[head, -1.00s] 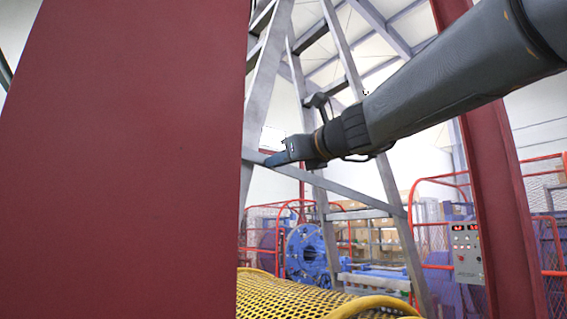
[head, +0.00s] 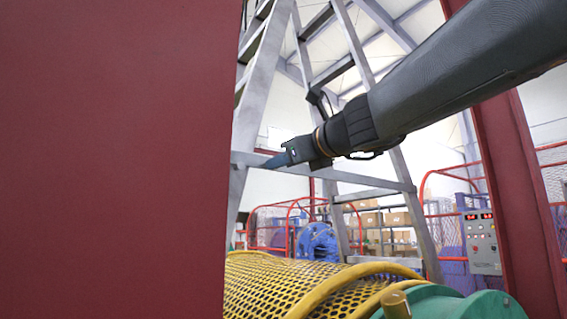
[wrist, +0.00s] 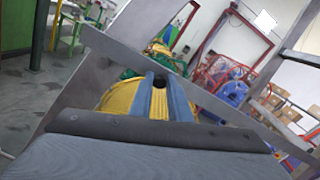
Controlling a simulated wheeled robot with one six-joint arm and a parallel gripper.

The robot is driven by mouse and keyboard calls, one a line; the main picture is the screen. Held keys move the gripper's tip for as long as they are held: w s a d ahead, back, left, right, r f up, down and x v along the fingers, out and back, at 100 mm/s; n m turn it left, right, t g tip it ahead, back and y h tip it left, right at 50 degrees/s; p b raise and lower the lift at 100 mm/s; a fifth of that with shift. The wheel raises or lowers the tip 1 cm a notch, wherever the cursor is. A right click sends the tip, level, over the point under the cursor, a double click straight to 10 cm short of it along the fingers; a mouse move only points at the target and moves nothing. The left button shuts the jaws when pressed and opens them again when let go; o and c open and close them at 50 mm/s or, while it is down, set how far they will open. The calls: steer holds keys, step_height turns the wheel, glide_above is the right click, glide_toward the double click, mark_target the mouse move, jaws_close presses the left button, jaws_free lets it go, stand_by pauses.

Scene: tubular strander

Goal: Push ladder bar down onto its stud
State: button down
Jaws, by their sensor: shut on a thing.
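The ladder bar (head: 350,177) is a flat grey metal bar. It runs across the tall grey A-shaped ladder frame (head: 262,80), sloping gently down to the right in the head view. My gripper (head: 271,163) is shut on the bar near its left end, close to the frame's left leg. In the wrist view, my two blue fingers (wrist: 160,80) reach the bar (wrist: 112,50), which runs diagonally behind them. A small dark round spot shows between the fingertips; I cannot tell whether it is a hole. I cannot make out the stud or whether the bar is seated.
A big dark red panel (head: 110,160) fills the left, and a red post (head: 515,190) stands at the right. A yellow mesh guard (head: 270,288) and a green machine part (head: 460,306) lie below. A control box (head: 482,243) and red railings stand at the right.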

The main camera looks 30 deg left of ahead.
steer(key=shift+w+f, duration=0.1)
steer(key=shift+f, duration=0.7)
steer(key=c, duration=1.7)
jaws_free()
steer(key=shift+a, duration=0.1)
steer(key=shift+o, duration=0.2)
steer(key=b+v, duration=0.1)
steer(key=v, duration=0.7)
steer(key=shift+r, duration=0.2)
